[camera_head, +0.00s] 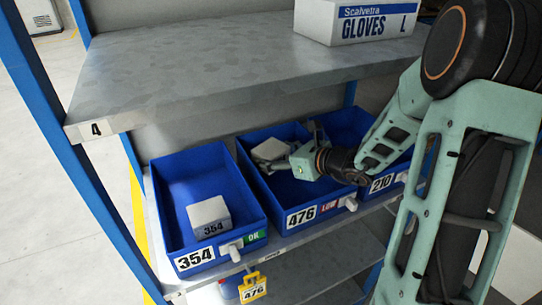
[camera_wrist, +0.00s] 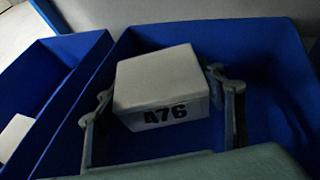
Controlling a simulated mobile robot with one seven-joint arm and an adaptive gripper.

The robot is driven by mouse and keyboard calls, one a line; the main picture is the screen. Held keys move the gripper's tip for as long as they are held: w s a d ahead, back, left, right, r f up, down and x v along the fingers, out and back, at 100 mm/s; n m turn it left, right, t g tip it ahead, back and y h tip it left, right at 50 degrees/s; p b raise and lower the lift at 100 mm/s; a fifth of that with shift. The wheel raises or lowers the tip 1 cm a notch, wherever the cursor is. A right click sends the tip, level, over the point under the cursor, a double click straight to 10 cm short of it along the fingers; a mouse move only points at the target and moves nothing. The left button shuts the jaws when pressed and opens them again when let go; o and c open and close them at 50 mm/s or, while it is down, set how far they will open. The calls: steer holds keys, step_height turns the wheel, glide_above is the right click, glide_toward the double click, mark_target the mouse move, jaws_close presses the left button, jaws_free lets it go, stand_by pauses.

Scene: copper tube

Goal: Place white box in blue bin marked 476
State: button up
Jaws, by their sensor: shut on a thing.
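A white box (camera_wrist: 158,82) marked 476 is between the two fingers of my gripper (camera_wrist: 165,108) in the wrist view. The gripper is shut on it. In the head view the white box (camera_head: 270,150) shows partly, over the inside of the blue bin marked 476 (camera_head: 284,205), with my gripper (camera_head: 281,160) at it. The bin's walls surround the box in the wrist view, where the bin (camera_wrist: 130,48) is also seen. I cannot tell whether the box touches the bin floor.
The blue bin marked 354 (camera_head: 174,236) stands at left with a white box (camera_head: 209,216) inside. A bin marked 210 (camera_head: 383,183) is at right, partly behind my arm. The upper shelf (camera_head: 200,75) holds a gloves box (camera_head: 355,22). A yellow tag (camera_head: 253,289) hangs below.

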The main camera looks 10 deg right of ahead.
steer(key=shift+f, duration=0.3)
steer(key=shift+f+b, duration=0.45)
steer(key=shift+b, duration=0.05)
steer(key=shift+f, duration=0.2)
steer(key=o, duration=1.2)
steer(key=shift+c, duration=0.2)
steer(key=shift+r, duration=0.1)
